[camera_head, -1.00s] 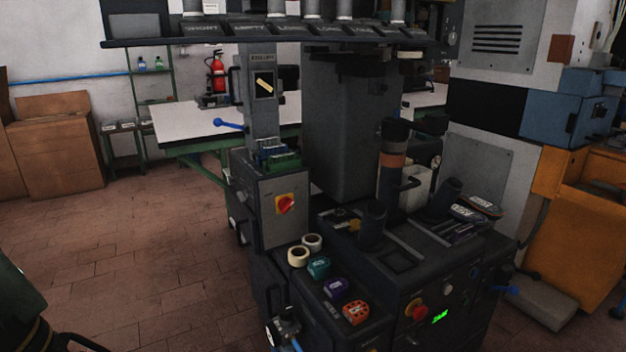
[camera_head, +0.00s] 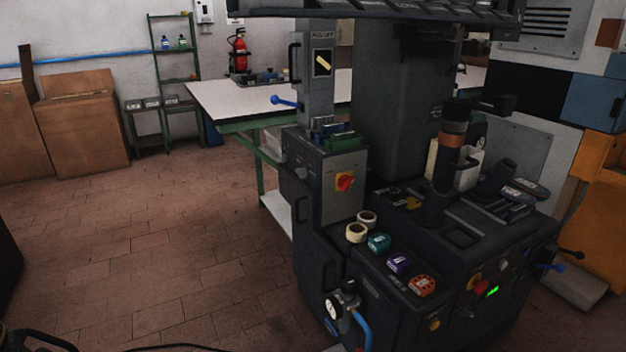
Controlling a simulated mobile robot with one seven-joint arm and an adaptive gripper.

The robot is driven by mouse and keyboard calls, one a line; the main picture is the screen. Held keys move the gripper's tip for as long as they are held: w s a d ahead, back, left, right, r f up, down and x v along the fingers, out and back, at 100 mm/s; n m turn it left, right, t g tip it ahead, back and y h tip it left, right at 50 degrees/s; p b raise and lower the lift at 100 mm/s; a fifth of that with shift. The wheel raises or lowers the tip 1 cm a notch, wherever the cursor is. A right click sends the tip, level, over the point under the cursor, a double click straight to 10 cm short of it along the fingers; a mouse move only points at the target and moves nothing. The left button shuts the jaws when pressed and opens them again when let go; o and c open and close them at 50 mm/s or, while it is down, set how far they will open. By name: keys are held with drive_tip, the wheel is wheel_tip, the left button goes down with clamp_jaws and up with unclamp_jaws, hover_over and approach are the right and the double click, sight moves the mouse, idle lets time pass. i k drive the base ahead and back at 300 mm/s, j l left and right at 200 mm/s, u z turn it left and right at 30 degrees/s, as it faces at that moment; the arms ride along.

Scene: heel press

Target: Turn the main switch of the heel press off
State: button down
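The heel press (camera_head: 395,130) is a dark grey machine right of centre. Its main switch (camera_head: 344,182) is a red rotary knob on a yellow plate, set on a grey panel (camera_head: 345,205) at the press's left side. The knob looks tilted rather than straight, but its exact position is too small to read. My gripper is not in view.
Tape rolls (camera_head: 356,232) and several coloured items lie on the press's ledge. A pressure gauge (camera_head: 333,307) with a blue hose projects low at the front left. The tiled floor (camera_head: 170,240) to the left is open. A white-topped table (camera_head: 215,100) stands behind.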

sight(348, 184)
drive_tip(key=i+z, duration=0.1)
drive_tip(key=i, duration=0.4)
drive_tip(key=i+j+z, duration=0.1)
drive_tip(key=i, duration=0.4)
